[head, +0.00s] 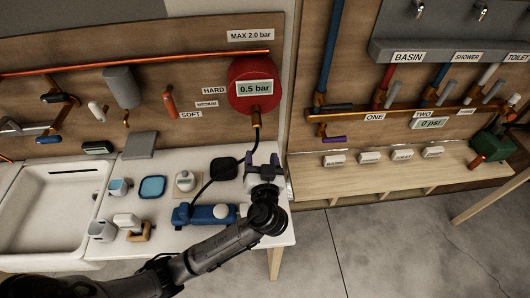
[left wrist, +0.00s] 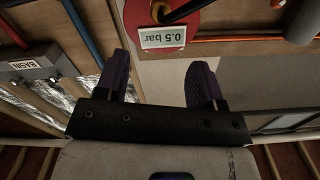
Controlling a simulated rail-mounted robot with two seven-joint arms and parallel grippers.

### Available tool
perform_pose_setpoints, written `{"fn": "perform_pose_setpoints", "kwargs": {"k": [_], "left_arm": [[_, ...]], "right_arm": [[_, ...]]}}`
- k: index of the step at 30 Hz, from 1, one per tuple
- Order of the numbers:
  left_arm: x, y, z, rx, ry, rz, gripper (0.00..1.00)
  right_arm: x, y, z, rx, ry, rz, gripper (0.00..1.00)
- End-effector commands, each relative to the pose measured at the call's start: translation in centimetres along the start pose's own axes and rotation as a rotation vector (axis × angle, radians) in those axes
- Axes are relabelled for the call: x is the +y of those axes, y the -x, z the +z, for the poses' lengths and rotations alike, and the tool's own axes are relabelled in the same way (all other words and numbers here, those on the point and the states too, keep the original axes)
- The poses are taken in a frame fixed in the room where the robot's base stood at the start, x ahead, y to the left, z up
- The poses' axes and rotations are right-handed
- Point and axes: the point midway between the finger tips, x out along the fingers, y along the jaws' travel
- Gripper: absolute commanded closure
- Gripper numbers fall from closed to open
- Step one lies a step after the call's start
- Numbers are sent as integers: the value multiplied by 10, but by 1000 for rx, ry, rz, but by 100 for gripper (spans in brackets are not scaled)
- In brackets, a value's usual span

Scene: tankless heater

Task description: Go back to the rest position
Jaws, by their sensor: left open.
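My left gripper (head: 262,165) is above the right end of the white counter in the head view, just below the red round tank (head: 243,94) with its "0.5 bar" display (head: 254,88). My arm reaches it from the lower left. In the left wrist view the two dark purple fingers of the left gripper (left wrist: 160,75) stand wide apart with nothing between them. The red tank (left wrist: 178,14) and its display (left wrist: 163,37) show upside down beyond the fingers. My right gripper is in neither view.
Left of the gripper, a blue pump (head: 187,214) and a dark hose (head: 204,187) lie on the white counter (head: 165,245). Cups and a white sink (head: 48,215) are further left. A wooden bench (head: 385,180) with a pipe panel stands right. Grey floor (head: 390,250) is open in front.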

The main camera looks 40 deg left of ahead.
Motion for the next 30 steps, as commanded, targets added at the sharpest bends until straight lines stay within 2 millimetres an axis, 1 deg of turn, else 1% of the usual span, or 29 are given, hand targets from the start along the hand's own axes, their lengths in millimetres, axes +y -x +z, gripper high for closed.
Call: {"fn": "perform_pose_setpoints", "kwargs": {"k": [7,10,14,17,21,26,29,30], "left_arm": [[0,0,0,0,-1,0,38],[0,0,0,0,-28,0,38],[-1,0,3,-18,-146,-7,38],[6,2,17,-107,-277,59,38],[16,14,25,-232,-376,241,38],[22,35,25,-323,-408,464,38],[21,59,39,-389,-412,615,38],[19,71,46,-419,-407,677,38]], "right_arm": [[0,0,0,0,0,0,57],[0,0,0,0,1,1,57],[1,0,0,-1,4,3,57],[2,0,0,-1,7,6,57],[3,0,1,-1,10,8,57],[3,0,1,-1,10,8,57],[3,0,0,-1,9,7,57],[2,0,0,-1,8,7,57]]}}
